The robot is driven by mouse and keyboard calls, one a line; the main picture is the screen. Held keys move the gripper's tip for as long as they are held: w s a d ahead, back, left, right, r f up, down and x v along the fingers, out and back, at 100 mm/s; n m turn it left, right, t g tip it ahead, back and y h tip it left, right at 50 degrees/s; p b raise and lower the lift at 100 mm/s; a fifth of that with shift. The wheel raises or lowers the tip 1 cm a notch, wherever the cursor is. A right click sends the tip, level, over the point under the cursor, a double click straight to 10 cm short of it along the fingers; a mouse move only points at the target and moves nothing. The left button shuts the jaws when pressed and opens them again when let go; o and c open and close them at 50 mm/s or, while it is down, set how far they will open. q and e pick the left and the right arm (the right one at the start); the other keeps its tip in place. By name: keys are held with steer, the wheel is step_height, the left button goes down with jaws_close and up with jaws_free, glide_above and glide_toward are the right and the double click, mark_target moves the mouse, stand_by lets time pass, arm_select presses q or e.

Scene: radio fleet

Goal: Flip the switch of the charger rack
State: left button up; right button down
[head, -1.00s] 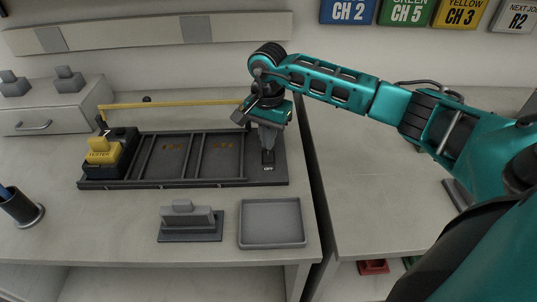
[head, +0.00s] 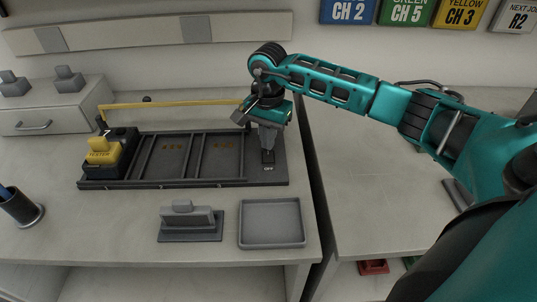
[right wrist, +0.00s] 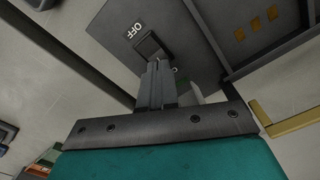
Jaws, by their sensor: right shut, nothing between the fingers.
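The charger rack (head: 185,183) is a dark, flat tray with dividers on the left table. Its switch (right wrist: 150,47) is a small black rocker on the plain right-end panel, which also shows in the head view (head: 279,174). A white OFF label (right wrist: 135,30) is printed beside the rocker. My right gripper (right wrist: 157,68) is shut and empty, with its fingertips at the switch and partly covering it. I cannot tell whether they touch it. In the head view the right gripper (head: 268,148) points down over the rack's right end. My left gripper is not in view.
A yellow TESTER radio (head: 103,150) stands in the rack's left end. A yellow bar (head: 170,105) runs along the back. In front are a grey block on a base (head: 190,237) and an empty grey tray (head: 272,244). A gap separates the two tables.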

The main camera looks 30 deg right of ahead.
mark_target(268, 153)
steer(key=shift+f+b, duration=0.8)
steer(key=shift+f, duration=0.15)
stand_by(0.4)
steer(key=shift+r+p, duration=2.35)
steer(key=shift+r, duration=1.25)
